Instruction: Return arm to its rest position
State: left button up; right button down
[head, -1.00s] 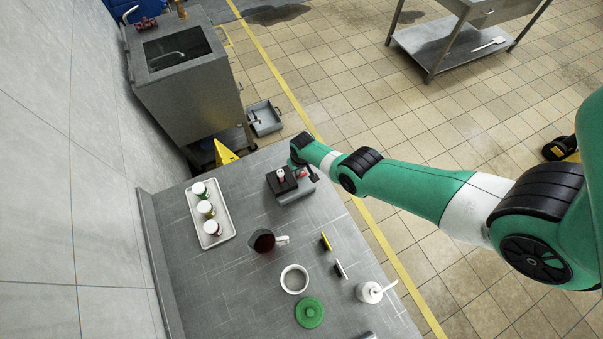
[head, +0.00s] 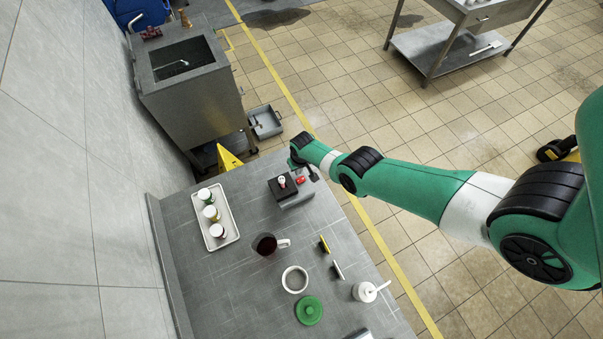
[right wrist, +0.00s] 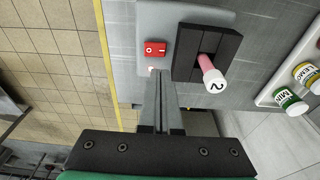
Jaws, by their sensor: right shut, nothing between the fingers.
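My right arm reaches in from the right in the head view. Its gripper (head: 311,174) is beside a small grey device (head: 298,199) at the table's far end. In the right wrist view its narrow fingers (right wrist: 158,90) are closed together with nothing between them. They point at the device's edge near a red switch (right wrist: 155,49) marked 0. I cannot tell whether they touch the device. A black block (right wrist: 207,52) on the device holds a pink tube with a white cap (right wrist: 215,82) marked 2. My left gripper is not in view.
A sink cabinet (head: 195,105) stands beyond; tiled floor lies right.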

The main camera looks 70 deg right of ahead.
jog(key=shift+r, duration=0.35)
jog(key=shift+w, duration=0.1)
